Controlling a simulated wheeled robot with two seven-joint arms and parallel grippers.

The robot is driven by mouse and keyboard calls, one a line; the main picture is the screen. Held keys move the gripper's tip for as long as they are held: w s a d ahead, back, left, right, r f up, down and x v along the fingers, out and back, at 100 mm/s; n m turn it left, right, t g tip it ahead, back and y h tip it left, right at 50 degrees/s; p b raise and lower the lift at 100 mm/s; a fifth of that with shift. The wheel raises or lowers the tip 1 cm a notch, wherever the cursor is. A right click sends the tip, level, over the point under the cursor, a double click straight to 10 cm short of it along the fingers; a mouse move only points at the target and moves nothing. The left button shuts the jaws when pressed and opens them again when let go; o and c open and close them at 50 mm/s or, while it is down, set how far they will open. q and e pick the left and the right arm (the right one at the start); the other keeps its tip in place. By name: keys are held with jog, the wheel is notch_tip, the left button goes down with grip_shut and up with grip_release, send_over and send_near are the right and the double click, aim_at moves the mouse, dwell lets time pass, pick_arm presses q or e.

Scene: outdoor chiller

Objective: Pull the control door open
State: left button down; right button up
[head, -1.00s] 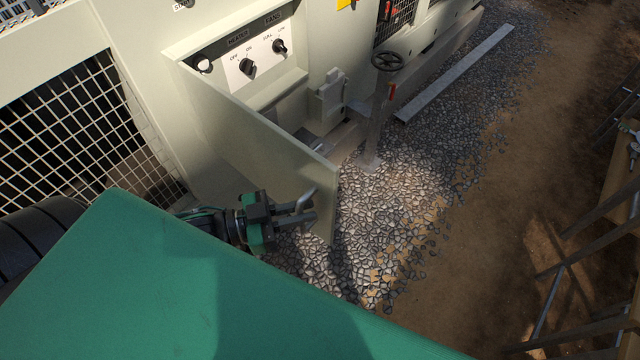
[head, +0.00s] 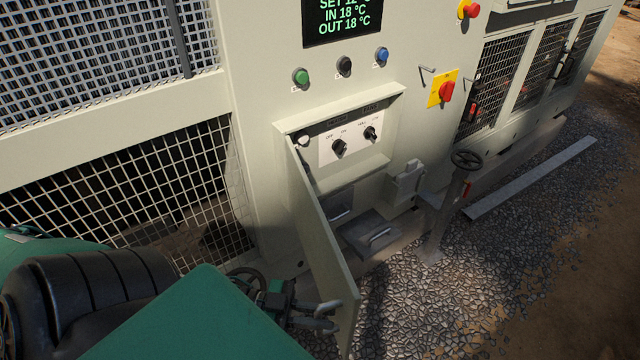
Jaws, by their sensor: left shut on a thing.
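The control door (head: 318,228) is a pale grey-green panel hinged at its left edge. It stands swung outward from the chiller, and I see its outer face at a steep angle. My left gripper (head: 318,317) is at the lower free end of the door, on its outer side. It is shut on the door handle (head: 327,307), a small grey bar partly hidden by the jaws. Behind the door the recess is uncovered, with a white panel of two black knobs (head: 355,143). My right gripper is not in view.
A valve handwheel (head: 467,159) on a post stands right of the recess. A metal beam (head: 530,180) lies on the gravel (head: 500,270). Mesh grilles (head: 130,190) are at the left. Buttons and a red switch (head: 446,91) sit above. Gravel right of the door is free.

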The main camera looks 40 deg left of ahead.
pick_arm(q)
jog(key=c, duration=1.5)
grip_release()
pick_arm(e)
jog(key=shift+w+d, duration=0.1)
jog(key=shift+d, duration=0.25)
pick_arm(q)
jog(key=shift+s+a, duration=0.1)
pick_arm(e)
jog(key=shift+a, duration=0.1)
